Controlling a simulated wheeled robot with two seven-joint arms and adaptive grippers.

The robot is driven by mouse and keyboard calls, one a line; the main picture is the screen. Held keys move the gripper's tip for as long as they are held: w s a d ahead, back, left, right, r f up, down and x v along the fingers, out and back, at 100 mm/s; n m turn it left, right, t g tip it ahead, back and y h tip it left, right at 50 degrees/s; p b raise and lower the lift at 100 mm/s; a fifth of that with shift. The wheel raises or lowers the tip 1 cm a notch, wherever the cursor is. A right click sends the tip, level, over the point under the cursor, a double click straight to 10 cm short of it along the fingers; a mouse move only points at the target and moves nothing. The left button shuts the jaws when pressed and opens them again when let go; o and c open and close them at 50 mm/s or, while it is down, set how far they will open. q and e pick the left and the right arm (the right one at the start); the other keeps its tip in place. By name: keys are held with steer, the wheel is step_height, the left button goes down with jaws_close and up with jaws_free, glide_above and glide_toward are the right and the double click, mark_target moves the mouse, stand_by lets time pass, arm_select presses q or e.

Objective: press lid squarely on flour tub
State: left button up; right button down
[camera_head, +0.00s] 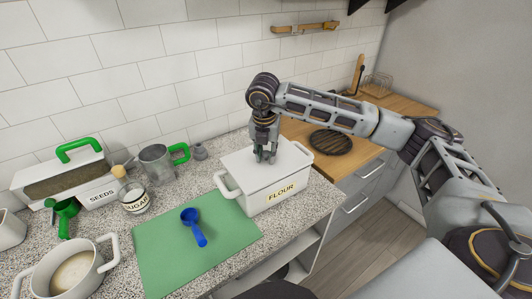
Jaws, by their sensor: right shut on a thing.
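The white flour tub (278,194), labelled FLOUR, stands on the counter at the right edge of the green mat, with a handle at each end. Its white lid (242,165) lies over the top of the tub. I cannot tell whether its edges sit fully flush all round. My right gripper (265,157) points down from above and is shut on the middle of the lid; its fingers hide the part they grip. My left gripper is not in view.
A blue scoop (194,226) lies on the green mat (168,258). A seeds tub (98,196), sugar jar (133,198), metal cup (157,164) and white pot (72,274) stand to the left. A wooden counter with a round dark trivet (331,142) is at the right.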

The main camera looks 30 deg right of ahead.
stand_by(0.6)
stand_by(0.5)
steer(key=shift+f+b, duration=0.15)
steer(key=shift+b, duration=0.4)
stand_by(0.6)
stand_by(0.7)
steer(key=c, duration=1.1)
jaws_free()
